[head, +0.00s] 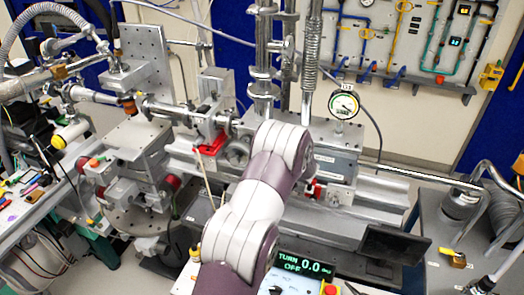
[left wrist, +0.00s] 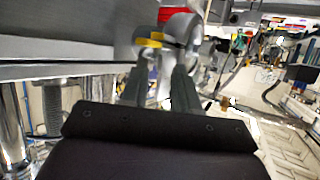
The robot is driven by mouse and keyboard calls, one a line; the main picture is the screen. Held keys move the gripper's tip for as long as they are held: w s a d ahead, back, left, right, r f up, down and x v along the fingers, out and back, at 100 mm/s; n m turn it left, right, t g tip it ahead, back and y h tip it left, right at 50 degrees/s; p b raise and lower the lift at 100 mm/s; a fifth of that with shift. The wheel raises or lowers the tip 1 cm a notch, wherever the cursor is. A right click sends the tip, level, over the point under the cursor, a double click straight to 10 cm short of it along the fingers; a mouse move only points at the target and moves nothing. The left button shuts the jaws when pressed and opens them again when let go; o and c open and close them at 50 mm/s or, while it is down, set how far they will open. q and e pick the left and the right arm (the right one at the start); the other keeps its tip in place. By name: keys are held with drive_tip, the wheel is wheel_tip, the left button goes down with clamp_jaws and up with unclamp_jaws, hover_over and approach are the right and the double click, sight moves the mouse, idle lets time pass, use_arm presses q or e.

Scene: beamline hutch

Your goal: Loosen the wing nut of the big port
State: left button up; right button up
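In the left wrist view my left gripper (left wrist: 161,62) has its two grey fingers apart, with a gap between them. Just beyond the fingertips is a small part with yellow ends (left wrist: 150,41), which may be the wing nut; its shape is too blurred to be sure. It lies against a round, shiny metal fitting (left wrist: 181,30), possibly the big port. I cannot tell whether the fingers touch the yellow part. In the head view my white and purple arm rises from the bottom middle and hides its own gripper and the fitting. My right gripper does not show.
A long metal rail (head: 385,190) runs across the bench, with a pressure gauge (head: 343,104) above it. A dark monitor (head: 395,243) and a green-lit display (head: 300,265) stand in front. A metal beam underside (left wrist: 60,70) is close left of the fingers.

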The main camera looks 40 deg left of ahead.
use_arm(q)
drive_tip(key=shift+w+a+f, duration=0.1)
drive_tip(key=shift+a+f, duration=0.1)
drive_tip(key=shift+a, duration=0.05)
drive_tip(key=shift+w+d, duration=0.15)
clamp_jaws()
